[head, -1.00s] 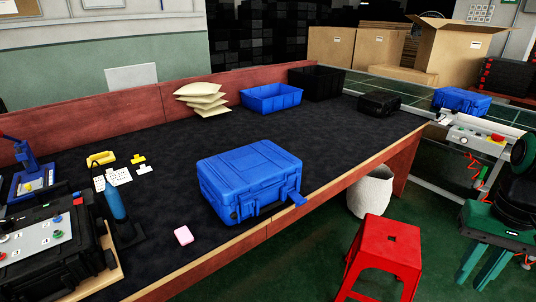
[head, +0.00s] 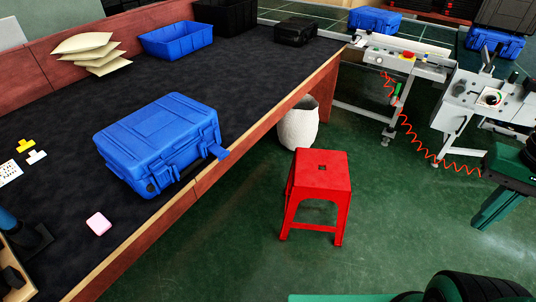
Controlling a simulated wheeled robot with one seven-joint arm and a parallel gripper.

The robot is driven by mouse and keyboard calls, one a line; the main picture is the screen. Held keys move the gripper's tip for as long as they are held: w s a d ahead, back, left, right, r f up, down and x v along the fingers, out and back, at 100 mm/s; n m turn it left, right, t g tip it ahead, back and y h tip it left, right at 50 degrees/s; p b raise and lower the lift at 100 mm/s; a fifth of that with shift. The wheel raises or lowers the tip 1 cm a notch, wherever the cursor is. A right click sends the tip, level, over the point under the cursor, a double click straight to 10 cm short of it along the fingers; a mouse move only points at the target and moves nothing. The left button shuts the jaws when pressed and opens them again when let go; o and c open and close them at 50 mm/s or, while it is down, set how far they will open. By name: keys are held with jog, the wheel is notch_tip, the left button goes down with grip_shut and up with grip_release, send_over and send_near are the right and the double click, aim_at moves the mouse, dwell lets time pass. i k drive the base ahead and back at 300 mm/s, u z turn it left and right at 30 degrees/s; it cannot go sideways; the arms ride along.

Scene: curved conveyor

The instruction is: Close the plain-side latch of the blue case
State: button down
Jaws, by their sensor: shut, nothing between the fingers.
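The blue case (head: 158,140) lies on the dark bench top near its front edge, with its lid down. At the right end of its front side, a blue latch (head: 221,153) sticks out away from the case. The carry handle (head: 188,172) is on the same front side. Toward the left front corner there is a dark fitting (head: 151,187), too small to read clearly. I cannot tell from the markings which side is the plain one. My gripper is not in view, and nothing touches the case.
A blue bin (head: 181,40), pale pouches (head: 86,50) and a black case (head: 295,31) stand farther back. A red stool (head: 318,190) and white basket (head: 299,125) stand on the floor beside the bench.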

aim_at(220, 152)
jog(key=z, duration=1)
jog(key=k, duration=0.25)
jog(key=u, duration=1.75)
